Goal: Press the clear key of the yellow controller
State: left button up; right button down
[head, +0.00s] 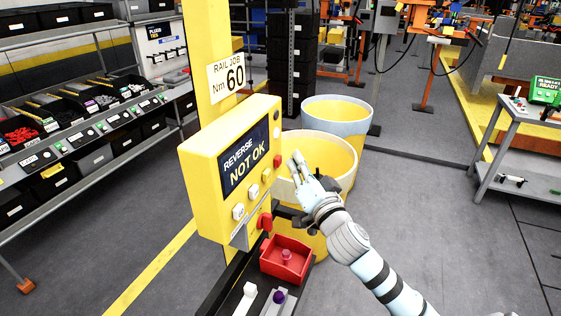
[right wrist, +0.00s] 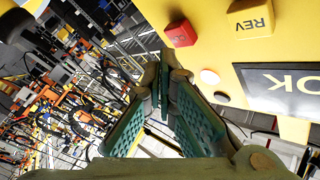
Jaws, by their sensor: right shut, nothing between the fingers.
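The yellow controller (head: 208,160) hangs on a yellow post, its screen (head: 245,156) reading "REVERSE NOT OK". Below the screen are whitish keys (head: 253,191) and a red key (head: 277,160) at the right end. The right wrist view shows the controller upside down or turned, with a yellow "REV" key (right wrist: 250,17) and the red key (right wrist: 180,33), whose label I cannot read. My right gripper (head: 297,162) is shut and empty, just right of the red key and apparently apart from it. My left gripper is out of view.
Two large round bins (head: 340,108) stand behind my right gripper. Below the controller are a red tray (head: 287,268) and a black bench with small parts. A parts rack (head: 70,140) is on the left, a grey cart (head: 520,125) on the right. Floor on the right is open.

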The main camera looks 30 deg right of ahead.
jog(key=shift+w+a, duration=0.25)
jog(key=shift+w, duration=0.1)
jog(key=shift+w+a, duration=0.25)
jog(key=shift+w, duration=0.1)
dwell(0.8)
dwell(0.3)
jog(key=shift+s+d, duration=0.55)
jog(key=shift+s, duration=0.15)
